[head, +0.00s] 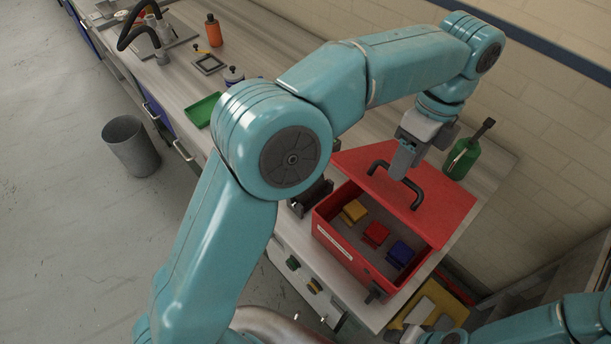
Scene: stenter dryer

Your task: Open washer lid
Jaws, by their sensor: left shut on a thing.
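A red box (333,247) with a white label on its front stands on the worktop. Its red lid (440,205) is raised and leans back, so the inside shows. A yellow block (354,211), a red block (375,234) and a blue block (400,254) lie inside. My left gripper (402,165) is shut on the black handle (413,194) of the lid, at the handle's upper left end. My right gripper (437,336) is at the bottom edge, low and partly cut off; its jaws are not clear.
A green bottle (462,159) stands behind the lid near the wall. A green tray (202,110), an orange bottle (213,30) and a tap (150,38) are farther along the worktop (245,40). A grey bin (131,146) stands on the open floor at left.

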